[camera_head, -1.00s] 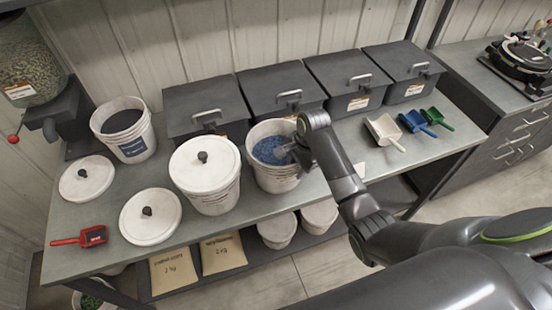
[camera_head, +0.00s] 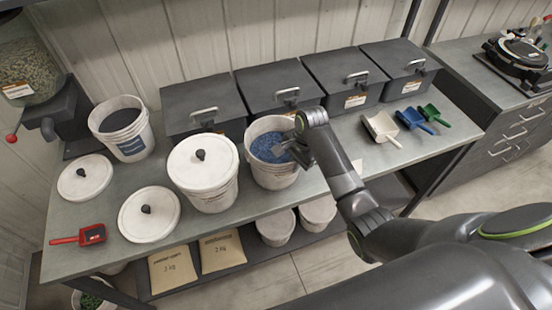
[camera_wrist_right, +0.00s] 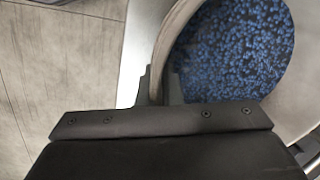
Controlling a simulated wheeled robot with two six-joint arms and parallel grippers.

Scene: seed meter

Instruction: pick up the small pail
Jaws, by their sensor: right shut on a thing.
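The small pail (camera_head: 272,178) is white, open and partly filled with blue pellets. It stands upright near the front edge of the workbench. My right gripper (camera_head: 291,149) is at the right side of its rim. In the right wrist view the pail's wall (camera_wrist_right: 172,35) runs between the fingers of the right gripper (camera_wrist_right: 158,92), which is shut on it. The blue pellets (camera_wrist_right: 235,50) lie just inside the wall. The fingertips are partly hidden by the arm in the head view. My left gripper is not in view.
A lidded white pail (camera_head: 208,180) stands close on the left. Dark bins (camera_head: 280,88) line the back. White, blue and green scoops lie right of the pail (camera_head: 381,127). Loose lids (camera_head: 149,214) and a red-handled tool (camera_head: 90,235) lie at the left.

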